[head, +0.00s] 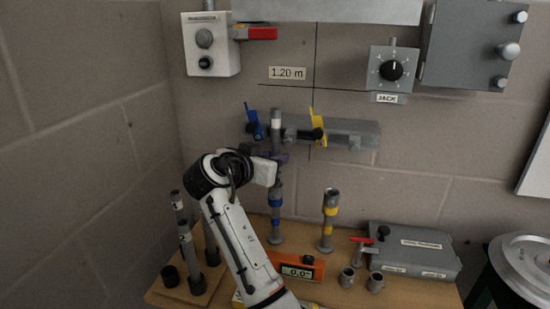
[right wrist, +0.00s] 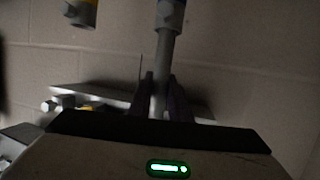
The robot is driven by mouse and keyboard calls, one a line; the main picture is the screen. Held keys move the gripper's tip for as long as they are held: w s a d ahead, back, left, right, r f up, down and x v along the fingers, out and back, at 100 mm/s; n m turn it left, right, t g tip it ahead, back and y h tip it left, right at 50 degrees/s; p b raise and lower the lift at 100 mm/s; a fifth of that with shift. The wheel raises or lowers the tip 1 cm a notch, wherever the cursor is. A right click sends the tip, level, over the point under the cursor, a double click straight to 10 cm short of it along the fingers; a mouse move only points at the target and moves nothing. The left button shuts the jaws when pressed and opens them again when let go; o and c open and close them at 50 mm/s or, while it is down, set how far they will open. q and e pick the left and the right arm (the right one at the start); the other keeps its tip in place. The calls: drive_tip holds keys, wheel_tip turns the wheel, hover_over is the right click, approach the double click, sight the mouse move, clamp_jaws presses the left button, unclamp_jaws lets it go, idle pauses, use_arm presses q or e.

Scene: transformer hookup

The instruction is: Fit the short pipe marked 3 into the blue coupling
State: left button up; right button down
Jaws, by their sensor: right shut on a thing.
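My right gripper (head: 279,158) is shut on a grey upright pipe (head: 276,120) with a pale band near its top; no number is readable. The blue coupling (head: 275,203), a grey fitting with blue bands, stands directly below on the bench. The pipe's lower end meets the coupling's top in line; how deep it sits I cannot tell. My left gripper is not in view.
A yellow-banded coupling (head: 329,212) stands to the right. Several dark-ended pipes (head: 187,245) stand on a wooden rack at left. An orange level (head: 297,266), small grey fittings (head: 347,277) and a grey case (head: 414,250) occupy the bench. A wall bracket with blue and yellow levers (head: 345,132) is behind the pipe.

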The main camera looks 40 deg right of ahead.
drive_tip(key=shift+f+b, duration=0.85)
drive_tip(key=shift+f, duration=0.3)
drive_tip(key=c, duration=1.6)
unclamp_jaws()
drive_tip(key=shift+o, duration=0.2)
drive_tip(key=shift+r+p, duration=1.8)
drive_tip(key=shift+r, duration=0.75)
